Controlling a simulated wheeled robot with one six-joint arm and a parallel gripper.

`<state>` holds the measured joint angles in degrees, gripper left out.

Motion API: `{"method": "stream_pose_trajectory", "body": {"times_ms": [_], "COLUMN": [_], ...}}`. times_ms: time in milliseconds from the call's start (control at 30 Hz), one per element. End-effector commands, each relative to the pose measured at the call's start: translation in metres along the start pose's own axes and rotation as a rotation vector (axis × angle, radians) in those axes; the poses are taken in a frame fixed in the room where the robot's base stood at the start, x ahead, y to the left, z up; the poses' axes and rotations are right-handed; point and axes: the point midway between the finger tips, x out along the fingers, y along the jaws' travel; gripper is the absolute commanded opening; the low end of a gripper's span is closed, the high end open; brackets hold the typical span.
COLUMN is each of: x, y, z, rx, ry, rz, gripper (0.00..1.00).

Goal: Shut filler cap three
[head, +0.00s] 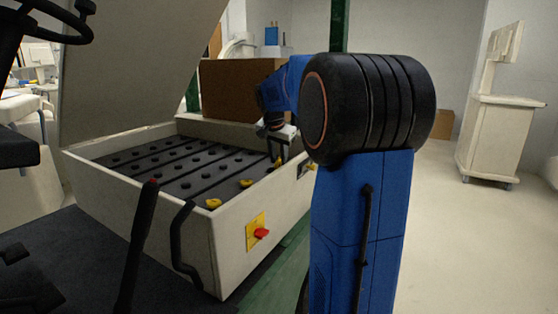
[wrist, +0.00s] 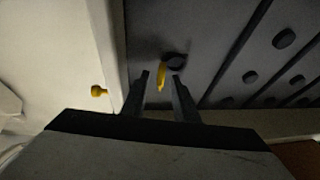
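Yellow filler caps lie in a row along the right side of the dark battery top in the head view: a near one (head: 213,203), a middle one (head: 245,183) and a far one (head: 278,162) beside my gripper (head: 287,153). No numbers are readable; the far one is third from the front. In the wrist view, my gripper (wrist: 161,92) is open, its two dark fingers apart. A yellow cap (wrist: 162,75) shows edge-on just beyond and between the fingertips, seemingly tilted up beside a dark round filler neck (wrist: 175,61). I cannot tell whether a finger touches it.
The cart's pale box wall (head: 140,205) surrounds the battery, with its cover (head: 135,70) raised. A red switch (head: 261,233) on a yellow plate is on the outer wall. A yellow knob (wrist: 99,91) sits on the pale side in the wrist view. A brown box (head: 228,90) stands behind.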

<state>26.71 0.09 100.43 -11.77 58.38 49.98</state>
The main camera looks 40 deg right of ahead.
Motion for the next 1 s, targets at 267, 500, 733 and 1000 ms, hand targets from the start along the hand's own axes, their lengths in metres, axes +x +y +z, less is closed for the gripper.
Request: {"method": "stream_pose_trajectory", "body": {"times_ms": [267, 500, 733, 1000], "x": [0.0061, 0.0059, 0.0059, 0.0062], "y": [0.0, 0.0, -0.0003, -0.0049], "z": [-0.0003, -0.0002, -0.0001, -0.0002], "rx": [0.0, 0.0, -0.001, -0.03], "ry": [0.001, 0.001, 0.001, 0.001], "rz": [-0.001, -0.001, 0.002, 0.066], "gripper": [0.27, 0.01, 0.0, 0.0]}}
